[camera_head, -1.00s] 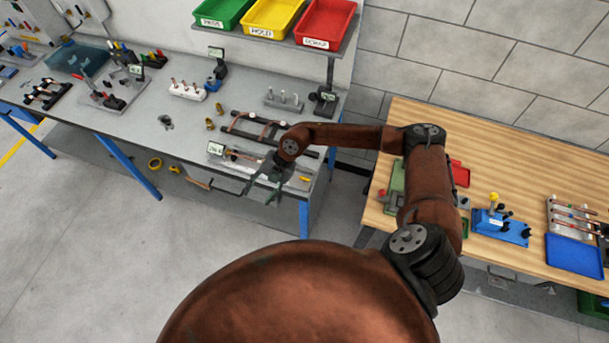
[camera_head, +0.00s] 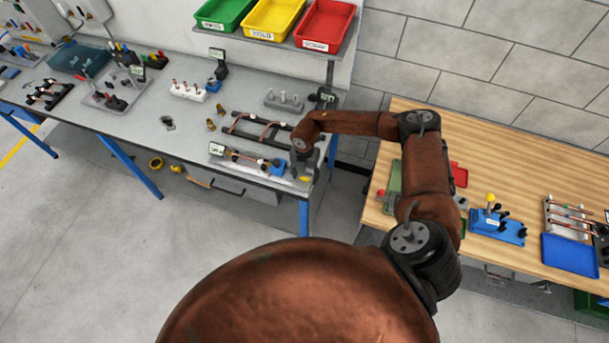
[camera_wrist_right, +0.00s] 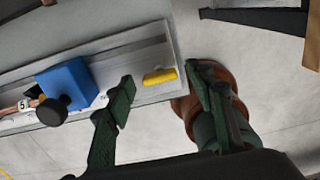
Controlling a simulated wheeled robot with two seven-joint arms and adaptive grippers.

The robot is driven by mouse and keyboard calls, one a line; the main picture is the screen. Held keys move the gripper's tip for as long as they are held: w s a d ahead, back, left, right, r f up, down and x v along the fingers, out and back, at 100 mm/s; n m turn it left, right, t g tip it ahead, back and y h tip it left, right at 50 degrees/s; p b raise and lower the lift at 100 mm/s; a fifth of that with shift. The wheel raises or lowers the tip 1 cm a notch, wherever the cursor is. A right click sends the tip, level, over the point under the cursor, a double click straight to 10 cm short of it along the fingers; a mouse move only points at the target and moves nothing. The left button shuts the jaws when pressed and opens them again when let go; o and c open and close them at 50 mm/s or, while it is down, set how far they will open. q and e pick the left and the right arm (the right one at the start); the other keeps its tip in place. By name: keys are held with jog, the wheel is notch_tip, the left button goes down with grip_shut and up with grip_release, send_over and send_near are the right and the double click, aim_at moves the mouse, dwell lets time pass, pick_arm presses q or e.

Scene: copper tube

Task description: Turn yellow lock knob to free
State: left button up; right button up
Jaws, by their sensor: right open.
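The yellow lock knob (camera_wrist_right: 160,76) is a short yellow bar near the end of a grey metal fixture (camera_wrist_right: 150,42). In the head view the yellow knob (camera_head: 305,179) shows at the bench's front right corner, just below my right gripper (camera_head: 300,168). In the right wrist view my right gripper (camera_wrist_right: 163,84) is open, its two dark green fingers apart. The knob appears between the fingertips, nearer the left one; I see no clear contact. A blue block (camera_wrist_right: 67,82) with a black knob (camera_wrist_right: 52,110) sits left of it on the fixture. My left gripper is not in view.
A copper tube (camera_head: 244,157) lies along the fixture beside a small display (camera_head: 217,149). A black frame with tubes (camera_head: 255,129) stands behind. A wooden table (camera_head: 480,140) is at the right, across a gap. Open floor lies in front of the bench.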

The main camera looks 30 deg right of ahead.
jog(key=shift+f, duration=0.1)
jog(key=shift+c, duration=0.5)
jog(key=c, duration=1.1)
jog(key=shift+o, duration=0.2)
